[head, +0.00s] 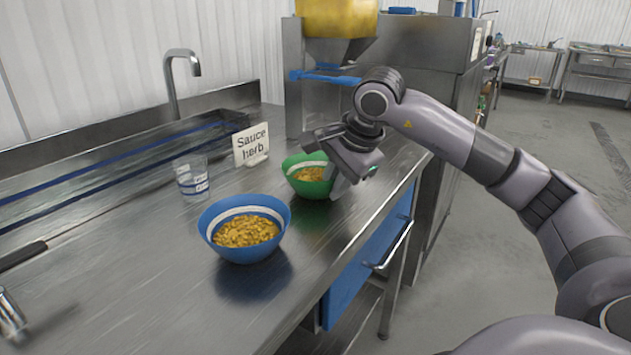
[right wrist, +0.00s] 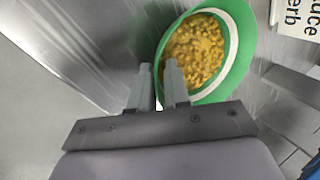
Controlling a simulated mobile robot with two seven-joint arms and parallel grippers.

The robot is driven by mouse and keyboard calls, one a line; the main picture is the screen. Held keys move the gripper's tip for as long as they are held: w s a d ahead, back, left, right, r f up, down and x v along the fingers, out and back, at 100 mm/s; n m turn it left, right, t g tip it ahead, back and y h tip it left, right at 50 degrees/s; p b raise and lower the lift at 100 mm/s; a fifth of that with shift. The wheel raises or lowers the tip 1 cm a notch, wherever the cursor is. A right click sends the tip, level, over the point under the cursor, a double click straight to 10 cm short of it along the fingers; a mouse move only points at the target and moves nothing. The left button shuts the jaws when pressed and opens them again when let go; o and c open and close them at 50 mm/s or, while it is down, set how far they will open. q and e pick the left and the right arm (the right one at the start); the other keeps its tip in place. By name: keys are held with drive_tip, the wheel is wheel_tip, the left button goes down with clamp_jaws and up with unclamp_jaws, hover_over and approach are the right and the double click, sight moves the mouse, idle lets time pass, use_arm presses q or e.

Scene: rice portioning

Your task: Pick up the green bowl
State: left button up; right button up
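The green bowl (head: 312,187) with a white band inside holds yellow-brown food and stands upright on the metal counter. In the right wrist view the green bowl (right wrist: 240,50) fills the upper middle. My right gripper (head: 343,183) is at the bowl's right side, partly covering it. In the right wrist view its two fingers (right wrist: 160,75) are close together across the rim, one inside the bowl and one outside, with the wall between them. They look shut on the rim; the exact contact is hard to see.
A blue bowl (head: 245,254) with similar food stands nearer on the counter (head: 150,310). A clear measuring cup (head: 192,178) and a "Sauce herb" sign (head: 251,146) stand to the left. A dispenser with a yellow hopper (head: 338,18) is behind. The counter's front left is mostly free.

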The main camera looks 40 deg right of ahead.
drive_tip(key=shift+w+f, duration=0.15)
drive_tip(key=shift+f, duration=0.1)
clamp_jaws()
drive_tip(key=shift+r, duration=0.1)
wheel_tip(320, 180, up, 9)
drive_tip(key=shift+r+p, duration=0.2)
drive_tip(key=shift+p, duration=0.85)
drive_tip(key=shift+f+b, duration=0.85)
drive_tip(key=shift+f, duration=0.25)
drive_tip(key=shift+f+b, duration=0.95)
drive_tip(key=shift+f, duration=0.5)
drive_tip(key=shift+r, duration=0.1)
